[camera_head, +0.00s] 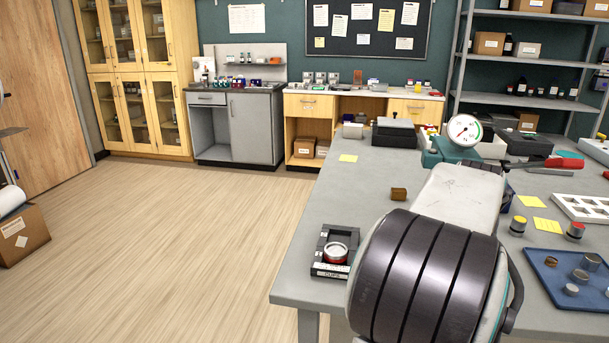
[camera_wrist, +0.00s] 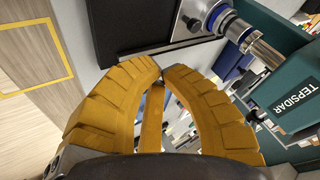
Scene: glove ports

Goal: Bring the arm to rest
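My arm (camera_head: 440,250) reaches from the bottom of the head view forward over the grey table (camera_head: 305,265). My gripper does not show clearly there; the arm covers the place. In the wrist view, my gripper (camera_wrist: 163,70) has two yellow ridged fingers whose tips come together. I see nothing held between them. Beyond the tips are a black block (camera_wrist: 135,25), a metal fitting and a teal device (camera_wrist: 285,100) lettered TEPSIDAR. A teal device with a round gauge (camera_head: 464,130) stands behind the arm in the head view.
A blue tray (camera_head: 545,262) with metal pieces and a white rack (camera_head: 585,208) are at right. The floor (camera_head: 190,240) at left is mostly clear.

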